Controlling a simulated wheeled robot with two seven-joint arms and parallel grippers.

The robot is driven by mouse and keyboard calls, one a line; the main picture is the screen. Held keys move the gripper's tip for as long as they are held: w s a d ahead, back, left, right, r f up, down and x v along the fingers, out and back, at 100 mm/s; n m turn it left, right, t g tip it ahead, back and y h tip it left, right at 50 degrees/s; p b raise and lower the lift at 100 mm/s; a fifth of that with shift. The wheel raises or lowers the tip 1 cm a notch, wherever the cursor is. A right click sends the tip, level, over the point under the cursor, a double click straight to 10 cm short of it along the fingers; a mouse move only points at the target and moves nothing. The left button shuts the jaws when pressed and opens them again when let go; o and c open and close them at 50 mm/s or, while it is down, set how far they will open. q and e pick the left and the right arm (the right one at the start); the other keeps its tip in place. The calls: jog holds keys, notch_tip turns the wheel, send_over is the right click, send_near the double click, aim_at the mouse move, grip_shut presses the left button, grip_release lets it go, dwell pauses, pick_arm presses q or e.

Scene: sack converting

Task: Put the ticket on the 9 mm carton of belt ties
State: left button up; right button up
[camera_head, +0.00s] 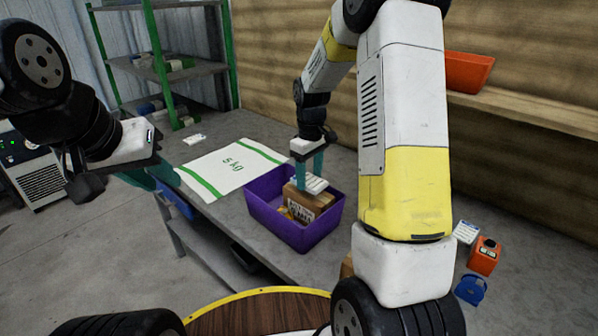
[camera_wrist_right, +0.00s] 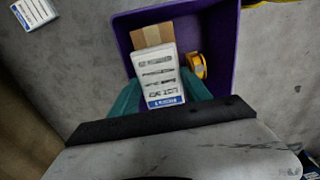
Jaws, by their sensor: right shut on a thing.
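The ticket (camera_wrist_right: 157,70) is a white card with dark printed lines and a blue band. My right gripper (camera_head: 310,180) is shut on it inside the purple bin (camera_head: 262,215). In the right wrist view its teal fingers (camera_wrist_right: 160,97) flank the card. A brown carton (camera_head: 313,202) with a printed label sits in the bin directly under the ticket; its top shows beyond the card in the wrist view (camera_wrist_right: 152,33). I cannot read its size, nor tell whether ticket and carton touch. My left gripper (camera_head: 152,178) is open and empty, left of the bench.
A yellow roll (camera_wrist_right: 197,66) lies in the bin beside the carton. An orange box (camera_head: 484,256), a blue item (camera_head: 470,290) and a white card (camera_head: 466,232) stand at right. Green-posted shelves (camera_head: 175,65) stand behind.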

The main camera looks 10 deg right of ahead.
jog(key=shift+a+f, duration=0.1)
jog(key=shift+f, duration=1.05)
jog(key=shift+f, duration=0.15)
jog(key=o, duration=1.4)
